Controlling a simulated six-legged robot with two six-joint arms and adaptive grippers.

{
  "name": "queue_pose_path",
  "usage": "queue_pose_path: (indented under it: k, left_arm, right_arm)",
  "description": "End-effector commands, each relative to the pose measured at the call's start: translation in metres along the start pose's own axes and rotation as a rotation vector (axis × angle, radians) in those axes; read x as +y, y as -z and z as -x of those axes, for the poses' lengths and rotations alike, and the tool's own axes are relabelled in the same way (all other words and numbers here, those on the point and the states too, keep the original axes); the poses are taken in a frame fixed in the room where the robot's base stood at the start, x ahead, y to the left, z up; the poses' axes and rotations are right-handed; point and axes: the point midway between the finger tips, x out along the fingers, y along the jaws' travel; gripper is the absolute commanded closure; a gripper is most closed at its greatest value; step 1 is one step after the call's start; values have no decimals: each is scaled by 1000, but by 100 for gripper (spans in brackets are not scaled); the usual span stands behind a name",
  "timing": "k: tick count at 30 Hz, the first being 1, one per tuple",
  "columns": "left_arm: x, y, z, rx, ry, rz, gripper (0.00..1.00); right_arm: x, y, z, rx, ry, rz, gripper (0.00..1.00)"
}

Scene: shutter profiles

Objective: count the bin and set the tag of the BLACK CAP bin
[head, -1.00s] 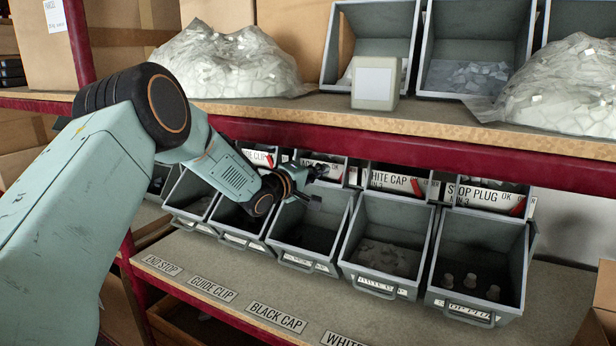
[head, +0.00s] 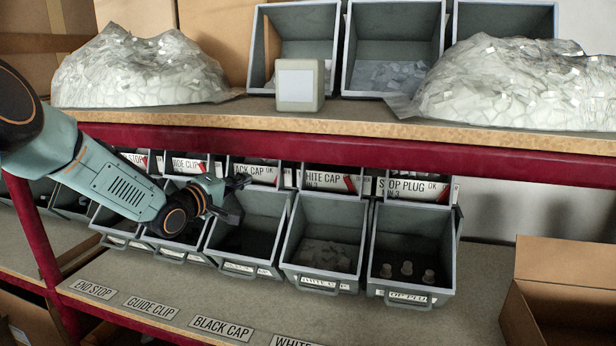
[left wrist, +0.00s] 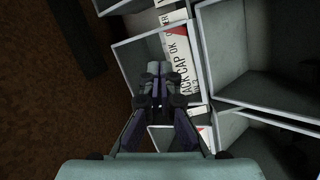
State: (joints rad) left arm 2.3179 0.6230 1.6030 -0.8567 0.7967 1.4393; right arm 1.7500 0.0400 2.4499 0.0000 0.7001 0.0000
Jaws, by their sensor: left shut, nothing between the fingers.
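The BLACK CAP bin (head: 243,268) is a grey open-fronted bin in the middle of the lower row in the head view. Its inside is dark, and I cannot make out its contents. Its white tag (head: 254,172) stands behind and above it, reading "ACK CAP OK" with the left end covered, and has a red piece at its right. The tag also shows sideways in the left wrist view (left wrist: 185,68). My left gripper (head: 238,193) is shut and empty, in front of the tag's lower left and over the bin's back; contact cannot be told. My right gripper is out of view.
The WHITE CAP bin (head: 320,284) with pale pieces and the STOP PLUG bin (head: 412,293) with a few plugs stand to the right. The red shelf beam (head: 400,160) runs close above the tags. An open cardboard box (head: 565,262) stands at the right.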

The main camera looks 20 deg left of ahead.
Motion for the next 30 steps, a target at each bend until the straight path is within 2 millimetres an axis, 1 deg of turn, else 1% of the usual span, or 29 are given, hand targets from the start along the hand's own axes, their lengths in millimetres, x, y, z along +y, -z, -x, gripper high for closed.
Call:
queue_pose_path:
  k: [4,7,8,9,11,14,15,17,18,20,21,23,24,26,27,29,30]
  left_arm:
    - [0,0,0,0,0,-32,100]
    - [-2,1,0,8,9,-138,100]
    - [-5,1,1,15,19,-175,100]
    - [-13,-3,4,19,42,-222,100]
    - [-27,-16,10,13,86,-291,100]
    - [-65,-56,23,-37,190,-408,100]
    - [-85,-74,30,-68,236,-451,100]
    - [-113,-100,43,-117,301,-507,100]
    - [-131,-118,52,-153,342,-542,100]
    - [-158,-142,68,-209,402,-590,100]
    - [-175,-158,81,-248,441,-619,100]
    - [-201,-181,101,-312,498,-660,100]
    - [-217,-196,115,-355,535,-686,100]
    - [-240,-218,138,-421,590,-723,100]
    - [-256,-231,155,-468,626,-744,100]
    - [-277,-251,182,-539,680,-774,100]
    - [-290,-263,200,-587,714,-793,100]
  right_arm:
    - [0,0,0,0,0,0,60]
    - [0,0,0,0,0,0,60]
    - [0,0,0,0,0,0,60]
    - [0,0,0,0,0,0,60]
    - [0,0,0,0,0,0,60]
    - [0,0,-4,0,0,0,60]
    - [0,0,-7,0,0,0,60]
    - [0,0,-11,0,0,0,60]
    - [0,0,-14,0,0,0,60]
    - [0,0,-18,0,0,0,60]
    - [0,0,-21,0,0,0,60]
    - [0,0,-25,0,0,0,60]
    - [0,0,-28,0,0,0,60]
    - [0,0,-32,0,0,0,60]
    - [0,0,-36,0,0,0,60]
    - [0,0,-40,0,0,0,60]
    - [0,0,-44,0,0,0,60]
